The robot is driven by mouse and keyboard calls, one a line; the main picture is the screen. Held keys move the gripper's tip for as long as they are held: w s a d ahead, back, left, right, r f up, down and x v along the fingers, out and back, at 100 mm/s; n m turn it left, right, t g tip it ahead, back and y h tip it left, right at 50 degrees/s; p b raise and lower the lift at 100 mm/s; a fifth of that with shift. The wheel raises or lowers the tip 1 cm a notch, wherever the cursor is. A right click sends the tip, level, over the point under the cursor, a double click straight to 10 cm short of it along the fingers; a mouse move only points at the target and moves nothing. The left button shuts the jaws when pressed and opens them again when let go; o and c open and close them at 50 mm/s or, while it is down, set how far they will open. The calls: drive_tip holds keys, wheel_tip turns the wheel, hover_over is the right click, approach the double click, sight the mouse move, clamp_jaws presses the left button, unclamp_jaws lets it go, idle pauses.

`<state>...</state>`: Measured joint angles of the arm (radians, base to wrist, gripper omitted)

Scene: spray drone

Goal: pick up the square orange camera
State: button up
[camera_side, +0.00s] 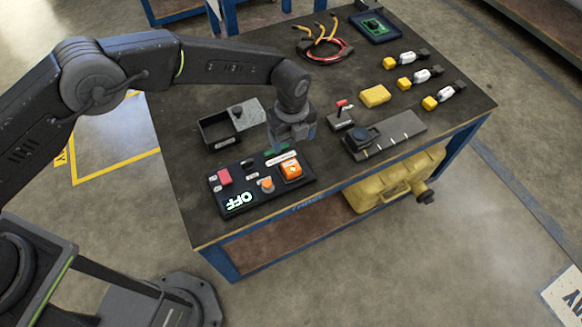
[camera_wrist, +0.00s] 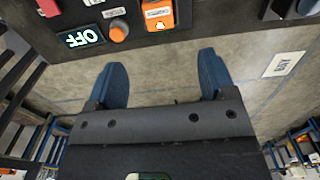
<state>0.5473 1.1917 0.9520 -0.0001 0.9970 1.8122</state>
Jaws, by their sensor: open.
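The square orange camera (camera_side: 291,169) sits on the right part of a black control panel (camera_side: 240,183) near the table's front edge. In the wrist view the camera (camera_wrist: 158,15) is at the top, partly cut off by the frame edge, with a pale marking on its face. My gripper (camera_side: 291,148) is just behind and above it in the side view, pointing down. In the wrist view my gripper (camera_wrist: 162,66) shows two blue fingers spread apart with nothing between them. The fingers are apart from the camera.
The panel also carries a round orange knob (camera_side: 267,184), a red block (camera_side: 224,177) and a lit OFF display (camera_side: 237,202). A dark open box (camera_side: 218,130) stands behind. A grey plate with a black knob (camera_side: 405,138), a joystick (camera_side: 341,117) and a yellow block (camera_side: 375,96) lie right.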

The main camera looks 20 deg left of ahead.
sight(291, 166)
wheel_tip(291, 166, down, 13)
drive_tip(key=shift+a+r, duration=0.1)
drive_tip(key=shift+r, duration=0.05)
idle(0.4)
drive_tip(key=shift+c, duration=0.4)
drive_tip(key=c, duration=0.9)
